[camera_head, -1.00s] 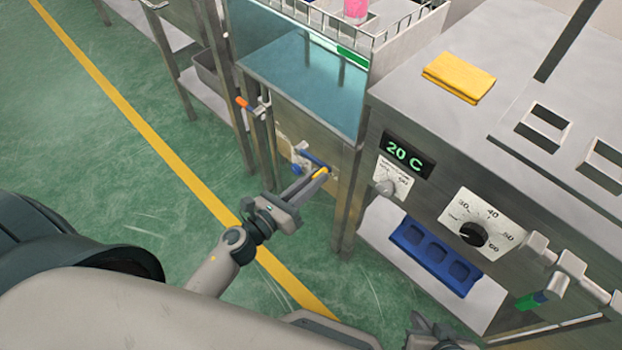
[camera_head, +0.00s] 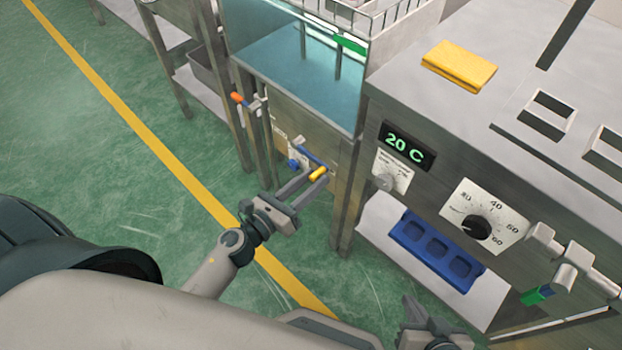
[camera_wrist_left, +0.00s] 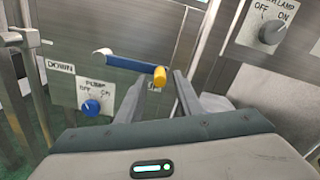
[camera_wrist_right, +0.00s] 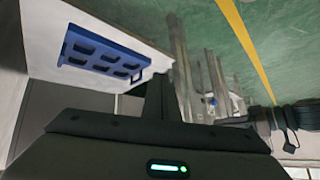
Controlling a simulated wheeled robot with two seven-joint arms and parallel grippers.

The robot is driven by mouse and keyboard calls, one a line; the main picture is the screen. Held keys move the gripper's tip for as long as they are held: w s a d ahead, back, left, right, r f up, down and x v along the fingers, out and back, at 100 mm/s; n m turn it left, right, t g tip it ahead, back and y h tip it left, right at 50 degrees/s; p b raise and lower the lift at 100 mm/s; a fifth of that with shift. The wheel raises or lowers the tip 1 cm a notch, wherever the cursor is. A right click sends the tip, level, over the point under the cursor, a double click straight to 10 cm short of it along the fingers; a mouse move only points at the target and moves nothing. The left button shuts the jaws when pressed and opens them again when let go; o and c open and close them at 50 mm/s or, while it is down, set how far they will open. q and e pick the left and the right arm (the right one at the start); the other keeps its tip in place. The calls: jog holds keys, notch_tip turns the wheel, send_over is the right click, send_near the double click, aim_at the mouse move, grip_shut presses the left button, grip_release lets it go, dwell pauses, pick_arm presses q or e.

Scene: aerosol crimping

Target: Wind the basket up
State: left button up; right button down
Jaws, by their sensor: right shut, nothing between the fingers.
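The crank on the tank front has a blue arm (camera_head: 312,158) and a yellow grip (camera_head: 318,174). Its blue arm (camera_wrist_left: 130,63) points right in the left wrist view, ending at the yellow grip (camera_wrist_left: 160,76). My left gripper (camera_head: 303,182) is open, with its fingers apart on either side of the yellow grip, near their tips. I cannot tell whether they touch it. The wire basket (camera_head: 375,22) shows only partly at the top edge, above the bluish tank (camera_head: 300,75). My right gripper (camera_wrist_right: 160,95) is shut and empty, below the blue tray.
A blue pump knob (camera_head: 295,164) sits close beside the crank. An orange-tipped valve handle (camera_head: 238,98) is to the left. The bench on the right carries a yellow cloth (camera_head: 459,65), dials and a blue tray (camera_head: 435,250). The green floor at left is clear.

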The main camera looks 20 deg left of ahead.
pick_arm(q)
jog(key=shift+r, duration=0.15)
